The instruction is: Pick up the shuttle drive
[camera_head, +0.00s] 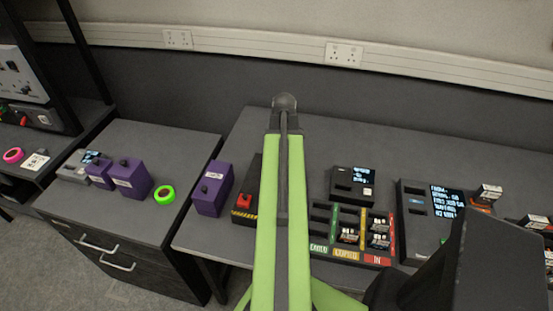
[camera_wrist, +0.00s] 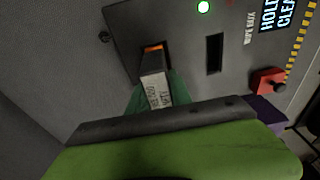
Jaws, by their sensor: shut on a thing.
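A small dark drive (camera_wrist: 153,66) with a white printed label shows in the wrist view. Its far end is at an orange-edged slot in the face of a grey box marked as a wipe box (camera_wrist: 180,35); I cannot tell how deep it sits. My gripper (camera_wrist: 156,98) is shut on the drive's near end, with greenish finger pads on both sides. The label is only partly readable, so I cannot confirm that this is the shuttle drive. In the head view the wipe box (camera_head: 243,212) is partly hidden behind my green arm, and the gripper is hidden.
To the right are a sorting rack (camera_head: 350,232) holding drives and a screen unit (camera_head: 432,205).

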